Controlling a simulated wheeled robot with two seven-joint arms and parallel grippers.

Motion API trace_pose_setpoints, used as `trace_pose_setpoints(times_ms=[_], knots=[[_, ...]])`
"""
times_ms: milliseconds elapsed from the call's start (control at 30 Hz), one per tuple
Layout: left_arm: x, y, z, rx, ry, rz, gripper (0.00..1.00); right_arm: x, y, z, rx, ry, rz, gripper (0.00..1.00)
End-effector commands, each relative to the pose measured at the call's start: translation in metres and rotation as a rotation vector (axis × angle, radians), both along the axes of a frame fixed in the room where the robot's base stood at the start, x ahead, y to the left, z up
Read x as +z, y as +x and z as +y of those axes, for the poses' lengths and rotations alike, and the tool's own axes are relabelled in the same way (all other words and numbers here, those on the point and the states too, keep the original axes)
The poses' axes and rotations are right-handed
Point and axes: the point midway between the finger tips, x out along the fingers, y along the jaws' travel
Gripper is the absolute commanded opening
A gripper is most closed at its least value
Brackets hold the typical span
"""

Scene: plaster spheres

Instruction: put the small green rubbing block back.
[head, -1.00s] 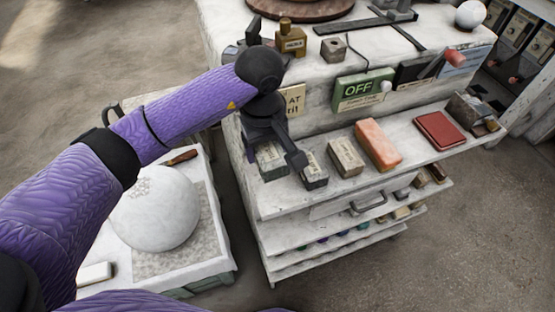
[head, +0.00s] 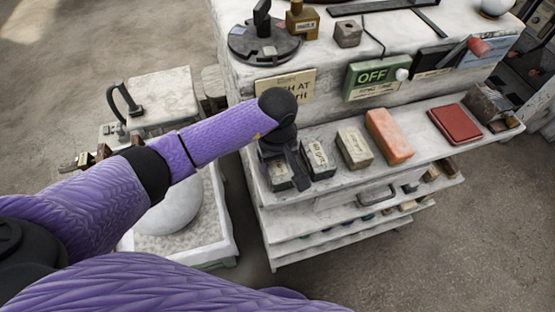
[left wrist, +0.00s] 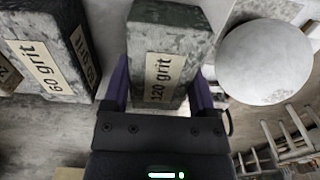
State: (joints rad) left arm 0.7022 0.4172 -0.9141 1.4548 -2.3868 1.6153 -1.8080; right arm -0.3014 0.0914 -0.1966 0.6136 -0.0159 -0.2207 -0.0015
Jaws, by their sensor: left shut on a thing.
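My left gripper (head: 284,172) is at the left end of the cart's upper shelf (head: 340,183). It is shut on a small grey-green block (head: 279,177). In the left wrist view the block (left wrist: 165,40) sits between the fingers (left wrist: 160,92), and its label reads "120 grit". I cannot tell whether the block's underside touches the shelf. A darker block (head: 318,160) stands just right of it, apart from it; its label reads "60 grit" in the left wrist view (left wrist: 45,55). My right gripper is not in view.
Along the shelf to the right are a tan block (head: 354,149), an orange block (head: 388,137) and a red flat pad (head: 455,123). A white sphere (head: 172,212) rests in a tray at lower left, partly behind my arm.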

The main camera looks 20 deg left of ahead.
Motion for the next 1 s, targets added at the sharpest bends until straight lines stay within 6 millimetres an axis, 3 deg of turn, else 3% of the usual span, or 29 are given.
trace_pose_setpoints(times_ms=[33, 167, 433, 800, 1000], knots=[[-0.002, 0.0, 0.0, 0.0, 0.0, 0.0, 0.75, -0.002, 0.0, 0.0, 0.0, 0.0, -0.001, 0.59], [-0.001, 0.0, 0.0, 0.0, 0.0, 0.0, 1.0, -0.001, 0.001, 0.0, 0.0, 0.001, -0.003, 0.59], [0.006, 0.0, 0.0, 0.0, 0.0, -0.001, 1.0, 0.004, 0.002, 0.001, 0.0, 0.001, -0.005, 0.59], [0.101, 0.0, 0.0, -0.001, 0.001, -0.004, 1.0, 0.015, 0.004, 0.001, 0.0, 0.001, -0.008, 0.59], [0.121, 0.0, 0.0, 0.0, -0.001, -0.001, 1.0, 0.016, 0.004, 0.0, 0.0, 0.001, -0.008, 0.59]])
